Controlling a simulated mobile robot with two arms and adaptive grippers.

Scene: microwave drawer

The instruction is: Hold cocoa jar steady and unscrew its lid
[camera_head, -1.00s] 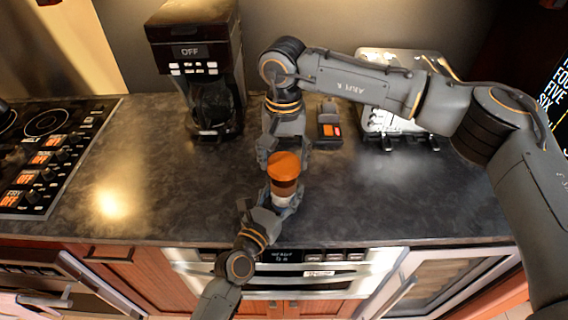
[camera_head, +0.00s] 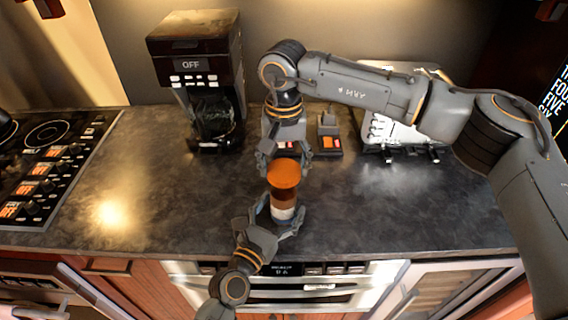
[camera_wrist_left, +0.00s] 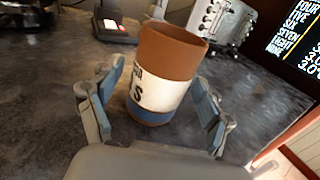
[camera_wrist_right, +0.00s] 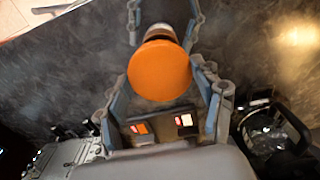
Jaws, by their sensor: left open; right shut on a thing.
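The cocoa jar (camera_head: 284,196) is brown with a white label and blue base band. It is near the counter's front; I cannot tell if its base touches. In the left wrist view the jar (camera_wrist_left: 163,92) has a brown rim that looks open, with no orange lid on it. The orange lid (camera_head: 284,172) lines up over the jar in the head view. My right gripper (camera_head: 284,166) is shut on the lid, which fills the middle of the right wrist view (camera_wrist_right: 160,70). My left gripper (camera_head: 283,214) is open, its fingers on either side of the jar's lower part.
A coffee maker (camera_head: 197,75) stands at the back left, and a stove (camera_head: 40,165) is at the far left. The counter (camera_head: 150,190) to the left is clear.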

